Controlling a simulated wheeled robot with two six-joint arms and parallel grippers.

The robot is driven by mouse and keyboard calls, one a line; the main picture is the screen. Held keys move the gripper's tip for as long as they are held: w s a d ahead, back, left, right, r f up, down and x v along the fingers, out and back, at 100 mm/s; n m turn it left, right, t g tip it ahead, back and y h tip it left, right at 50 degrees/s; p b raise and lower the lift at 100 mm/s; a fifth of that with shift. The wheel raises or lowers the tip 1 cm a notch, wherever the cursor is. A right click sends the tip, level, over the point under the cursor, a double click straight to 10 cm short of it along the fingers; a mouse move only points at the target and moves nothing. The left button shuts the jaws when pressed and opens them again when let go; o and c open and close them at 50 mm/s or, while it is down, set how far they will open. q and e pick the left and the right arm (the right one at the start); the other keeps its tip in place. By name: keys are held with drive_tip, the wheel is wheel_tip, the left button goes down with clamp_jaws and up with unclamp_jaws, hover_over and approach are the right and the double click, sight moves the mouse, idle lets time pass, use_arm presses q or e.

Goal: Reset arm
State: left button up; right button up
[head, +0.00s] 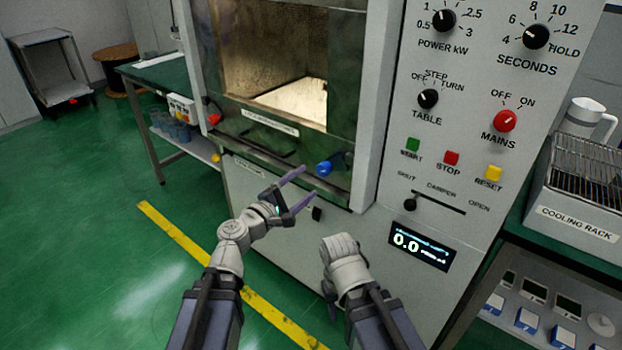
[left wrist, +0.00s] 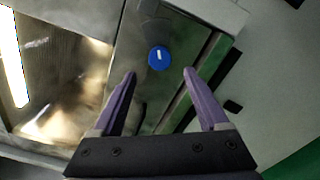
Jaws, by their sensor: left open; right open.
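My left gripper (head: 308,183) is open and empty in front of the microwave generator's front (head: 283,215). Its purple fingers point toward the blue knob (head: 323,168) below the chamber. In the left wrist view the open fingertips (left wrist: 160,72) lie on either side of the blue knob (left wrist: 159,57) in the picture, with no visible contact. My right gripper (head: 330,298) hangs lower, in front of the cabinet's lower front. It is mostly hidden behind its own pale wrist, and nothing is seen in it.
The lit chamber (head: 262,60) is above the left gripper. The control panel has the red mains knob (head: 504,121) and a display (head: 419,250). A cooling rack (head: 580,205) and a white jug (head: 588,118) stand at right. Green floor (head: 95,215) is clear at left.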

use_arm(q)
drive_tip(key=shift+f, duration=0.1)
idle(0.3)
drive_tip(key=s+d+f+m+g+y, duration=0.1)
drive_tip(key=s+f+m+g, duration=0.3)
drive_tip(key=f, duration=0.3)
drive_tip(key=s+f+m+g+y, duration=0.1)
drive_tip(key=s+f+m+g, duration=0.1)
drive_tip(key=f+m+g, duration=0.35)
drive_tip(key=s+a+f+m+g+y, duration=0.4)
drive_tip(key=s+a+f+m+y, duration=0.4)
drive_tip(key=a, duration=0.5)
drive_tip(key=s+d+r+m+p, duration=0.1)
drive_tip(key=s+d+r+p, duration=0.1)
drive_tip(key=r+p, duration=0.5)
drive_tip(key=s+d+r+g+y+p, duration=0.1)
drive_tip(key=s+d+r+p, duration=0.1)
drive_tip(key=d+r+p, duration=0.3)
drive_tip(key=s+d+r+m+p, duration=0.1)
drive_tip(key=s+d+r+p, duration=0.1)
drive_tip(key=r+p, duration=0.8)
drive_tip(key=shift+s+d+r+m+y+p, duration=0.15)
drive_tip(key=shift+s+d+m+y+p, duration=0.2)
drive_tip(key=shift+d+p, duration=0.45)
